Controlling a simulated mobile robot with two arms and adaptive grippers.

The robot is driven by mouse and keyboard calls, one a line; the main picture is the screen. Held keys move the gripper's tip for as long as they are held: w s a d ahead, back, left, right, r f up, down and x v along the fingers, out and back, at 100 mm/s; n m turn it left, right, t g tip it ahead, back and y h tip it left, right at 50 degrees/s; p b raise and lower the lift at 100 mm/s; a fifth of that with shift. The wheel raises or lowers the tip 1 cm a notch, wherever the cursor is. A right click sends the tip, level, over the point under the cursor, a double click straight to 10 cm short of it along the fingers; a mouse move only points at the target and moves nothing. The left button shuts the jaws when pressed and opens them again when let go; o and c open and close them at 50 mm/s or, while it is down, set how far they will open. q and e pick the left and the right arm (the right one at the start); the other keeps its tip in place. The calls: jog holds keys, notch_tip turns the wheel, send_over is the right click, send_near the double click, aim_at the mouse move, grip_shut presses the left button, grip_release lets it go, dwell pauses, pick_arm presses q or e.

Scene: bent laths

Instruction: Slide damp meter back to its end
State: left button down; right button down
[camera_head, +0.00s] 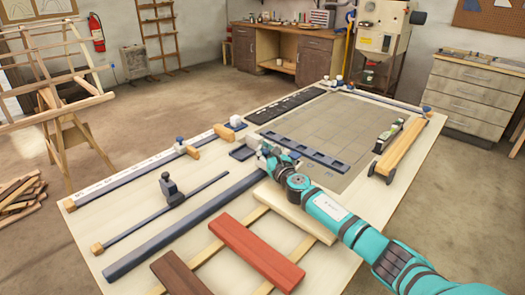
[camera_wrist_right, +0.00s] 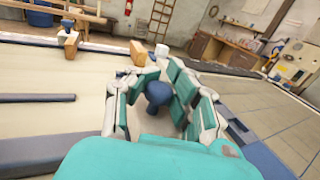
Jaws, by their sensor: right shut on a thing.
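My right gripper (camera_head: 268,156) reaches over the middle of the workbench (camera_head: 340,225). In the right wrist view its fingers (camera_wrist_right: 162,88) are closed around a dark blue rounded knob (camera_wrist_right: 158,93). The fingers hide the knob's sides, and what it is fixed to is mostly covered. A small dark device with a pale green part (camera_head: 389,136) lies at the right of the bench, beside a wooden bar; it may be the damp meter, but I cannot tell for sure. My left gripper is not in view.
A long blue rail (camera_head: 185,228) and a thinner bar with a dark clamp (camera_head: 171,189) lie left of my gripper. A red board (camera_head: 256,252) and a brown board (camera_head: 180,275) lie in front. A dark slotted strip (camera_head: 308,151) and a grey gridded mat (camera_head: 330,125) lie behind.

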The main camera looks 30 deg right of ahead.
jog(key=c, duration=1.7)
grip_release()
jog(key=shift+s+d+f, duration=0.2)
jog(key=shift+d+f, duration=0.15)
jog(key=shift+f, duration=0.05)
jog(key=shift+c, duration=0.2)
jog(key=o, duration=0.5)
jog(key=shift+s+d+r, duration=0.2)
jog(key=shift+s+r, duration=0.05)
jog(key=shift+s, duration=0.05)
jog(key=shift+o, duration=0.5)
jog(key=shift+w+r, duration=0.1)
jog(key=shift+a, duration=0.1)
jog(key=shift+s+a, duration=0.1)
jog(key=shift+s, duration=0.25)
jog(key=s, duration=1.1)
jog(key=shift+s+a, duration=0.15)
jog(key=shift+a, duration=0.05)
